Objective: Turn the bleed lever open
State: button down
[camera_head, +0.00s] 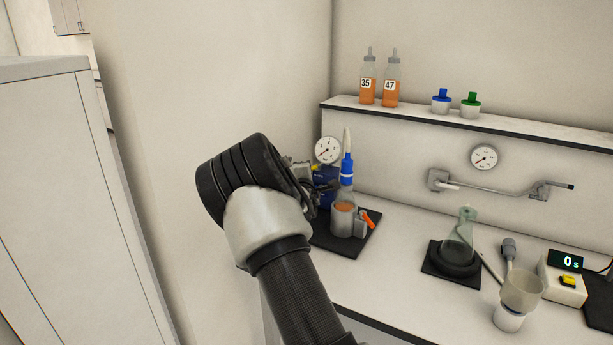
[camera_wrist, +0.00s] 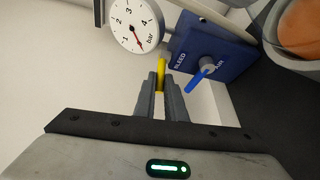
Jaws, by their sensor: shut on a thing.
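The yellow bleed lever (camera_wrist: 162,67) stands at the left edge of a blue panel (camera_wrist: 228,48) marked BLEED and AIR in the wrist view. My gripper (camera_wrist: 161,86) is shut on the lever, with a finger on each side of its lower part. The yellow tip shows beyond the fingertips. The blue AIR lever (camera_wrist: 198,80) is just right of my fingers, apart from them. In the head view the blue panel (camera_head: 324,178) is partly hidden behind my wrist, and a bit of yellow shows above it.
A bar gauge (camera_wrist: 133,24) with a red needle is close to the lever. A cup of orange juice (camera_head: 343,220) stands below a blue-collared filter (camera_head: 347,172) on a black mat (camera_head: 337,246). A flask (camera_head: 458,240), a funnel cup (camera_head: 521,290) and a timer (camera_head: 565,278) stand further right.

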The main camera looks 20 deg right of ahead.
jog(key=c, duration=1.8)
grip_release()
jog(key=shift+s+a, duration=0.1)
jog(key=v, duration=1.7)
jog(key=shift+s, duration=0.1)
